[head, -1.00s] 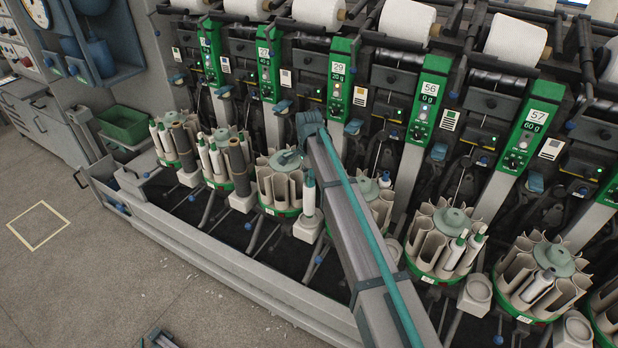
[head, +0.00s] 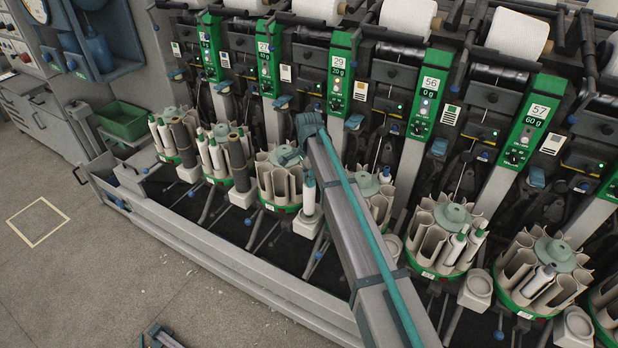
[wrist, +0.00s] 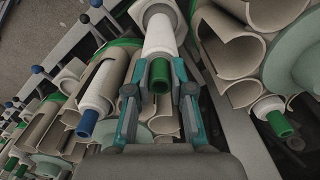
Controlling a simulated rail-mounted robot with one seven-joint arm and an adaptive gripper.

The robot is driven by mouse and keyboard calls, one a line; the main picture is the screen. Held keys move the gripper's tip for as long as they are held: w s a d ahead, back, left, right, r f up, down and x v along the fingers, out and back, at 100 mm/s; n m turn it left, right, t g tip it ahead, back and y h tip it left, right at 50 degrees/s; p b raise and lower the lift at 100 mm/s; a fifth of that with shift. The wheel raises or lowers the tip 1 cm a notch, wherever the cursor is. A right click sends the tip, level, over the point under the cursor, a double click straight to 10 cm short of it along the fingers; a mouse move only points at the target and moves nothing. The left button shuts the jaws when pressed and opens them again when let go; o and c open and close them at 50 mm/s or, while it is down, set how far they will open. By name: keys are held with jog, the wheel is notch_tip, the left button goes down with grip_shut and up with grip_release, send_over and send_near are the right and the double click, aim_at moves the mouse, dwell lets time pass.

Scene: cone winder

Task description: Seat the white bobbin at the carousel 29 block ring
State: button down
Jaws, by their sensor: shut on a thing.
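The white bobbin (wrist: 159,35) with a green tube end (wrist: 160,75) is between the fingers of my gripper (wrist: 160,90) in the wrist view. The gripper is shut on its green end. The bobbin's far end points at a pale block ring (wrist: 138,10). In the head view the bobbin (head: 309,198) stands upright over a pale block (head: 307,226), right of a carousel (head: 278,186) full of beige pockets. Whether its foot is fully inside the ring cannot be told. My arm hides part of the gripper in the head view. The sign 29 (head: 338,68) is above, behind the arm.
Neighbouring carousels (head: 445,240) hold bobbins and stand close on both sides. In the wrist view a blue-ended bobbin (wrist: 93,110) and another green-ended bobbin (wrist: 272,115) flank the gripper. A grey front rail (head: 230,270) bounds the machine; floor lies beyond.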

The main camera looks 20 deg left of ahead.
jog(key=shift+f, duration=0.2)
jog(key=c, duration=0.9)
grip_release()
jog(key=shift+c, duration=0.2)
jog(key=shift+r, duration=0.1)
notch_tip(320, 180, up, 12)
